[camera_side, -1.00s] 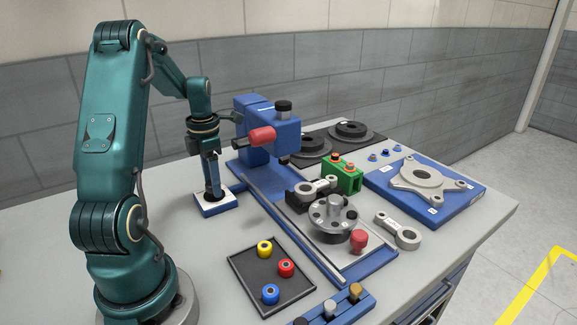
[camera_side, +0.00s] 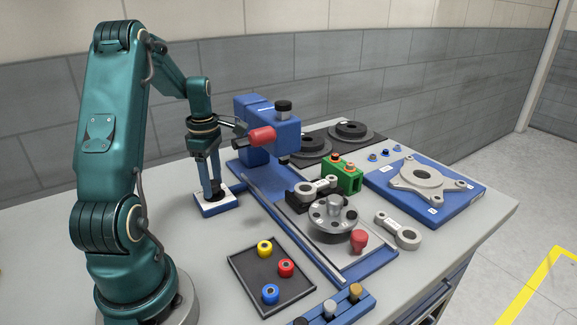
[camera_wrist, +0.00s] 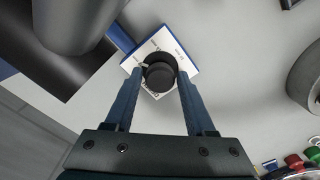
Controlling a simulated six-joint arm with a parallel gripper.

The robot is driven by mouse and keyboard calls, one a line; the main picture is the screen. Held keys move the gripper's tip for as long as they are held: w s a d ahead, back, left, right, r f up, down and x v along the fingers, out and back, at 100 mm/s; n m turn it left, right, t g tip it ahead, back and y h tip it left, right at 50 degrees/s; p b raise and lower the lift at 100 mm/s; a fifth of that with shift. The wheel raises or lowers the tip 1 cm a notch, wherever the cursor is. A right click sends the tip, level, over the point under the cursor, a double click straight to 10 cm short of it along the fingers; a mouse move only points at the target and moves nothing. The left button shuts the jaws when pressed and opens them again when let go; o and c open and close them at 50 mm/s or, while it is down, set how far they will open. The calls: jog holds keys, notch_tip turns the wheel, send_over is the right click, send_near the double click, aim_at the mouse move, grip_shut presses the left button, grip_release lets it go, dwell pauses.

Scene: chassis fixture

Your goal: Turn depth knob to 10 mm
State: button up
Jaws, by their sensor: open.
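The depth knob (camera_wrist: 160,73) is a round black knob on a small white-topped blue box, with a pale pointer mark at its upper left. Small print on the white plate (camera_wrist: 177,50) is too small to read. The same box shows in the side view (camera_side: 216,207), with the knob mostly hidden behind my fingers. My gripper (camera_wrist: 159,78) points down over the box, open and empty. I cannot tell exactly how low the tips are.
A dark tray (camera_side: 268,285) with coloured rings lies in front, and a round grey chuck (camera_side: 333,213) sits to the right. Bare table lies left of the box.

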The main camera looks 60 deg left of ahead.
jog(key=m, duration=0.3)
jog(key=shift+m, duration=0.4)
jog(key=m, duration=0.3)
jog(key=shift+m, duration=0.4)
jog(key=m, duration=0.3)
jog(key=shift+m, duration=0.4)
jog(key=m, duration=0.3)
jog(key=shift+m, duration=0.3)
grip_shut()
jog(key=n, duration=0.3)
jog(key=shift+n, duration=0.3)
jog(key=shift+n, duration=1.7)
